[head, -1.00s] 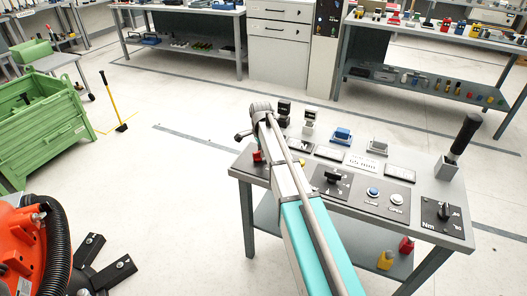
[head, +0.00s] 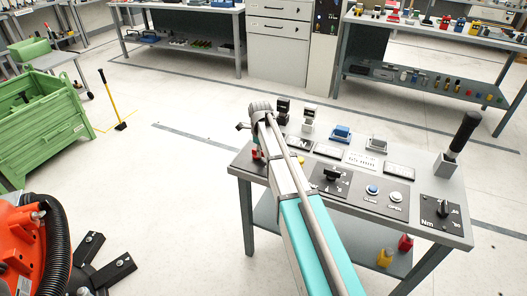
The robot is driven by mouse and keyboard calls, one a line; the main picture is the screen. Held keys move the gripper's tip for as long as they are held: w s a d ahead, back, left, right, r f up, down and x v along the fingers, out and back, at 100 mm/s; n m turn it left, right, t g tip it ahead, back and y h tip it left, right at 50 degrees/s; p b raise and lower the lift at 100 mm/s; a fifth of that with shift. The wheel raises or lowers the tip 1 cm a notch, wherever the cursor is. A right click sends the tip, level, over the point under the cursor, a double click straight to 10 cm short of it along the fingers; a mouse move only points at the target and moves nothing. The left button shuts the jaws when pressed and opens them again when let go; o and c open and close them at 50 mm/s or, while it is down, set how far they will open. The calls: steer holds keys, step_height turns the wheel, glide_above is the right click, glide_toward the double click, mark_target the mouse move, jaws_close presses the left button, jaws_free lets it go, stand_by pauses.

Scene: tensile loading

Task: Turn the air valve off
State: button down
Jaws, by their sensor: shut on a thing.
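My arm reaches over the control bench (head: 410,235) from the bottom of the head view, and its grey wrist (head: 262,108) is above the bench's far left corner. A small dark part (head: 242,126) sticks out left of the wrist; I cannot tell whether it belongs to my gripper. The jaws are hidden behind the arm. A small red part (head: 256,154) shows at the bench's left edge, just below the wrist. It may be the air valve's handle, but most of it is covered and its position cannot be read.
The bench top carries a black rotary knob (head: 332,173), a blue button (head: 373,190), an Nm dial (head: 441,208) and an upright black-handled lever (head: 460,142). A green crate (head: 40,125) and an orange machine (head: 25,240) stand left.

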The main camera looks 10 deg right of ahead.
steer(key=shift+s+a, duration=0.15)
steer(key=shift+s, duration=0.1)
steer(key=c, duration=0.6)
jaws_free()
steer(key=shift+w, duration=0.1)
steer(key=shift+w+r, duration=0.1)
